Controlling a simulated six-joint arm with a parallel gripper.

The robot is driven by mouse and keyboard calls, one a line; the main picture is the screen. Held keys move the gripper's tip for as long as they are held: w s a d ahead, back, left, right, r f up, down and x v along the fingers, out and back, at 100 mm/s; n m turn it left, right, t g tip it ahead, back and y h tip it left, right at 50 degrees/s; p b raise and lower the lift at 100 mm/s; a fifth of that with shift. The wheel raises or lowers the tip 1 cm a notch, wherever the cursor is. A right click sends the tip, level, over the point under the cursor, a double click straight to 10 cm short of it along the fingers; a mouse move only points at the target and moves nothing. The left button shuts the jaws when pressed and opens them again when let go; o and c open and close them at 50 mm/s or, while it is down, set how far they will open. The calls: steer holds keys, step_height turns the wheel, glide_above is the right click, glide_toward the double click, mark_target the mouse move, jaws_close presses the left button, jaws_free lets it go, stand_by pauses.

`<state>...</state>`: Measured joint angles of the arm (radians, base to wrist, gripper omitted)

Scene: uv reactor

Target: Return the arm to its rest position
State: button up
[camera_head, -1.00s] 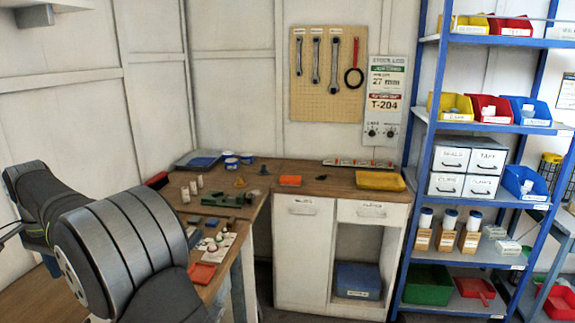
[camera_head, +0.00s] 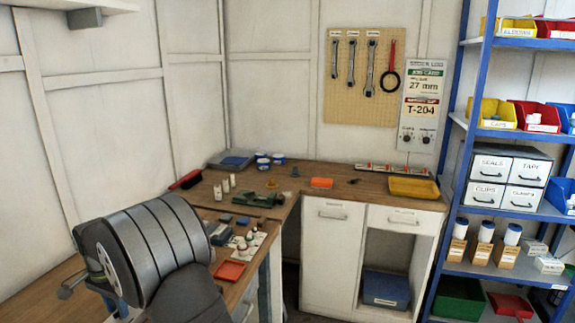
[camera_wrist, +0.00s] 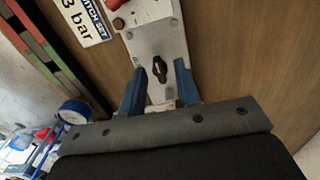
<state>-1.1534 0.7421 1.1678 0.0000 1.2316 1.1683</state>
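My arm (camera_head: 150,245) is in the lower left of the head view, with its large grey ribbed joint in front of the bench. My gripper (camera_wrist: 160,90) shows in the wrist view as two blue fingers spread apart, with nothing held between them. Beyond the fingers is a pale metal plate (camera_wrist: 152,42) on a wooden panel, with a dark knob (camera_wrist: 160,69) seen between the fingertips. I cannot tell how far the knob is from the fingers. The fingers cannot be made out in the head view.
A blue-framed shelf (camera_head: 463,150) stands at the right. The wrist view also shows a round blue gauge (camera_wrist: 75,112) at the left.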

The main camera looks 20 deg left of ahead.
steer(key=shift+r, duration=0.1)
step_height(320, 180, up, 17)
step_height(320, 180, down, 17)
steer(key=shift+f, duration=0.1)
steer(key=shift+n, duration=0.3)
steer(key=n, duration=0.4)
steer(key=shift+n, duration=0.3)
steer(key=n, duration=0.4)
steer(key=shift+n, duration=0.3)
steer(key=n, duration=0.3)
steer(key=shift+n, duration=2.3)
